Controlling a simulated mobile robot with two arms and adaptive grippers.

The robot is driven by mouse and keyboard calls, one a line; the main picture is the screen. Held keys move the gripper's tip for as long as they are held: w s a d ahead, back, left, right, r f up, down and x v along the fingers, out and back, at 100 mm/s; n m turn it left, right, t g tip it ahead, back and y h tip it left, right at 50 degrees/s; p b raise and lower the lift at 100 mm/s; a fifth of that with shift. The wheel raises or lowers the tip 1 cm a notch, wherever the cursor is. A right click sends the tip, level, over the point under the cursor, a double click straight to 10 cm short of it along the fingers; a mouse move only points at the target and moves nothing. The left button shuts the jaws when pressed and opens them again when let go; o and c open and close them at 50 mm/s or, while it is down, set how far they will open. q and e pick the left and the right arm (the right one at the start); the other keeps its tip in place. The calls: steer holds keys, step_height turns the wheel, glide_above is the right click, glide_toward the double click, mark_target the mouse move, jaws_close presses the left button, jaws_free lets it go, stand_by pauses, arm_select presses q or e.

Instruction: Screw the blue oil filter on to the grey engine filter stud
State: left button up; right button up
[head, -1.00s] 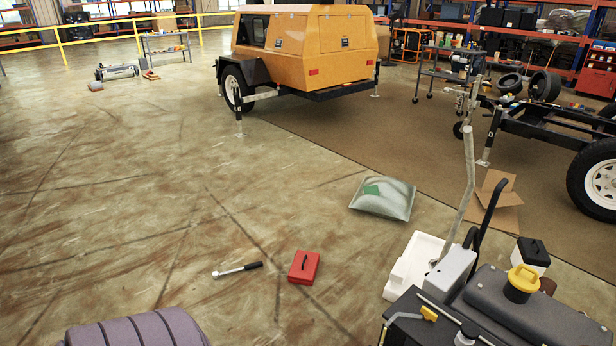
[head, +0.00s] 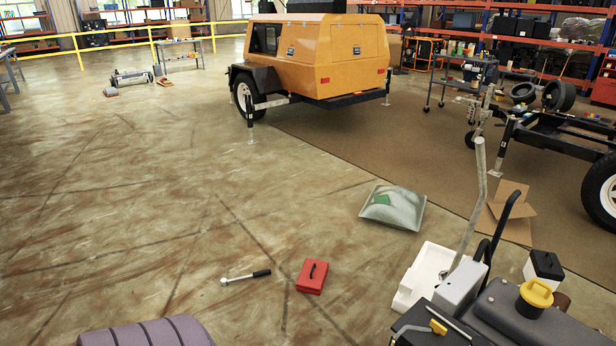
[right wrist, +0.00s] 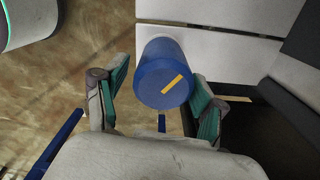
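The blue oil filter (right wrist: 166,75), a cylinder with a yellow stripe on its end, shows in the right wrist view. My right gripper (right wrist: 161,88) has its teal-padded fingers on either side of it. A gap shows between the left finger and the filter; the right finger is close to it, and I cannot tell whether they touch. The grey engine filter stud cannot be made out in either view. The dark engine unit (head: 500,318) with a yellow cap is at the lower right of the head view. No gripper shows in the head view, and my left gripper is out of view.
A red box (head: 312,277) and a ratchet (head: 245,277) lie on the floor. A white tray (head: 420,277), a clear bag (head: 393,207) and an open carton (head: 511,212) are near the engine. A purple ribbed object (head: 150,333) is at bottom left.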

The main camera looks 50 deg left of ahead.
steer(key=shift+o, duration=0.8)
steer(key=shift+w, duration=0.1)
steer(key=shift+r, duration=0.15)
